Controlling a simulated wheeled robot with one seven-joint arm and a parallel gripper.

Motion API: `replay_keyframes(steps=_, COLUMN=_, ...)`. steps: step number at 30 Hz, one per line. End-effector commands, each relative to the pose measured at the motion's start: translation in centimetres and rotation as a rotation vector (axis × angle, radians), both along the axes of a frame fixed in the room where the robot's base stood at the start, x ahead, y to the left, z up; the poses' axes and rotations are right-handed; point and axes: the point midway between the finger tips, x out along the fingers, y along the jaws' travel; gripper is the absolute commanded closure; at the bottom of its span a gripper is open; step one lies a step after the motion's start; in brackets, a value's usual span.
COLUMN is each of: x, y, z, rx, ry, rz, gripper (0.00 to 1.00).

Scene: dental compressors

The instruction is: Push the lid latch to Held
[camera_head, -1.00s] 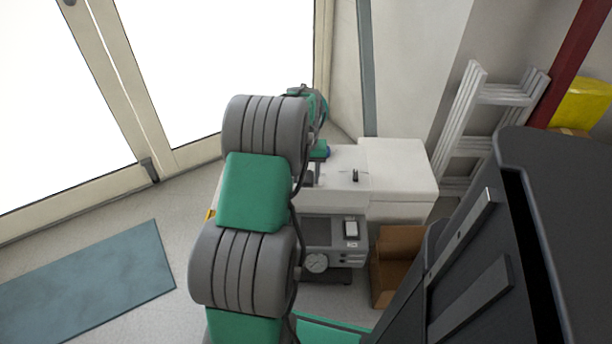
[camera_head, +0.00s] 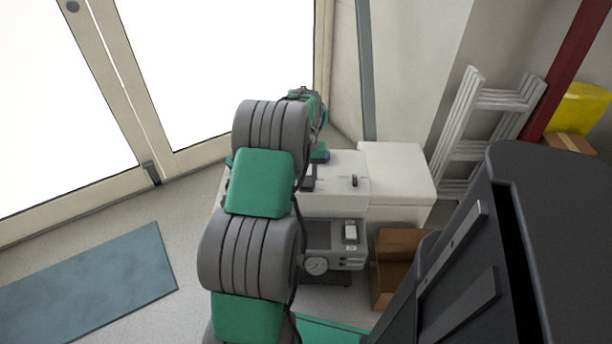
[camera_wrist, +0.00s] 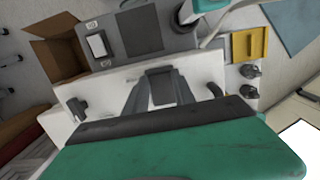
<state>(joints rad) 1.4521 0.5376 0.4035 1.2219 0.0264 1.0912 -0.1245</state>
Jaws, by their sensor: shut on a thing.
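The white compressor cabinet (camera_head: 337,200) stands beyond my arm, and its top shows below my gripper in the wrist view. My gripper (camera_wrist: 160,98) has its two grey fingers on either side of a dark grey block (camera_wrist: 160,85) at the cabinet's top and is shut on it. I cannot tell for certain whether this block is the lid latch. A small black lever (camera_wrist: 77,108) stands on the white top, apart from the fingers; it also shows in the head view (camera_head: 354,181). My arm hides much of the gripper in the head view.
A white box-shaped unit (camera_head: 397,175) adjoins the cabinet on the right. An open cardboard box (camera_head: 398,262) sits on the floor below it. A white ladder (camera_head: 480,130) leans by the wall. A blue mat (camera_head: 95,285) lies on open floor at left.

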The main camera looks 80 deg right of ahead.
Motion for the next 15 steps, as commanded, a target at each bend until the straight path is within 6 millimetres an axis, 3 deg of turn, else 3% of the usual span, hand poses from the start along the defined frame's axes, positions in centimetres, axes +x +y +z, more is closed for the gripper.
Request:
replay_keyframes(steps=6, x=0.09, y=-0.45, z=0.44, rx=0.114, ry=0.027, rz=0.000, gripper=1.00)
replay_keyframes(steps=15, x=0.13, y=-0.48, z=0.26, rx=0.142, ry=0.032, rz=0.000, gripper=1.00)
